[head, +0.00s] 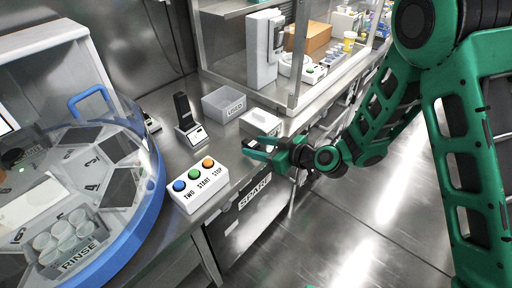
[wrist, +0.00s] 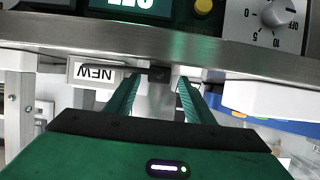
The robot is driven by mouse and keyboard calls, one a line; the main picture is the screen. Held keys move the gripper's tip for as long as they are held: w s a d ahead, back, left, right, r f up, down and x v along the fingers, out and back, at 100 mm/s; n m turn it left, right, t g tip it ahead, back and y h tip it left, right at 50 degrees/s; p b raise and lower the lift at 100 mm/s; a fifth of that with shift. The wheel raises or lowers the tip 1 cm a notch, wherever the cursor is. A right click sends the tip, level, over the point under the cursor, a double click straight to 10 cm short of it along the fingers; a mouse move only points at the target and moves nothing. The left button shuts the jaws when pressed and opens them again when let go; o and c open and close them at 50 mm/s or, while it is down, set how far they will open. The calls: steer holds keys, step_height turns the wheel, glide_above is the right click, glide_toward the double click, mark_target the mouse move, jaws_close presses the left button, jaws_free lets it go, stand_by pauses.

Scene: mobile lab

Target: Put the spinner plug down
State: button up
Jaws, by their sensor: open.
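My gripper (head: 255,149) is at the bench front in the head view, with its green fingers pointing left, near a white box (head: 261,122). In the wrist view my gripper (wrist: 156,82) shows two green fingers spread apart, with no held thing clearly visible. A pale grey upright part (wrist: 160,100) with a dark spot at its top shows between the fingers. I cannot tell whether it is a loose piece or part of the bench. I cannot pick out the spinner plug with certainty in either view.
A three-button box (head: 198,185) and a blue-rimmed domed machine (head: 152,190) stand left. A black upright device (head: 184,112) and a grey bin (head: 226,104) are behind. A SPARE label (head: 254,191) is below the bench edge. In the wrist view, a NEW label (wrist: 95,73) hangs under a metal edge.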

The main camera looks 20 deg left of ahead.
steer(key=shift+w+a+f, duration=0.2)
steer(key=shift+a, duration=0.2)
jaws_close()
steer(key=shift+r, duration=0.1)
